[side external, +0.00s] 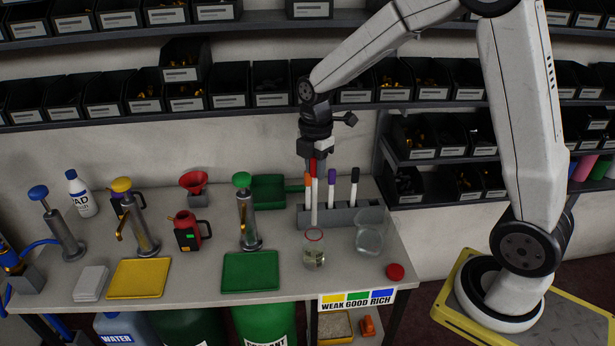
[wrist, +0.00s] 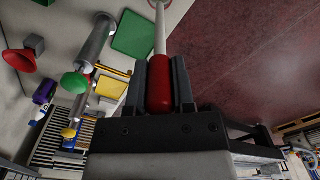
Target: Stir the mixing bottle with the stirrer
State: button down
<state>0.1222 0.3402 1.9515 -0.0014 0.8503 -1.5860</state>
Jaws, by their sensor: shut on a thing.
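My gripper (side external: 315,155) points down above the right part of the bench, shut on the red handle of the stirrer (side external: 314,200). The stirrer hangs upright, its pale rod reaching down to the mouth of the mixing bottle (side external: 314,255). The bottle is clear glass with a red rim and stands on the bench with some pale contents. I cannot tell for sure how far the rod tip is inside the rim. In the wrist view the red handle (wrist: 159,88) sits between the two fingers of my gripper (wrist: 160,80); a red rim shows at the rod's far end.
A grey rack (side external: 345,215) with several capped sticks stands just behind the bottle. A clear glass vessel (side external: 370,236) and a red lid (side external: 395,271) are to its right. A green tray (side external: 250,272) and a green-topped pump (side external: 246,210) are to its left.

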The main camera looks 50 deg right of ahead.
jog(key=shift+r, duration=0.15)
dwell(0.4)
jog(key=shift+r, duration=1.85)
jog(key=shift+d, duration=0.1)
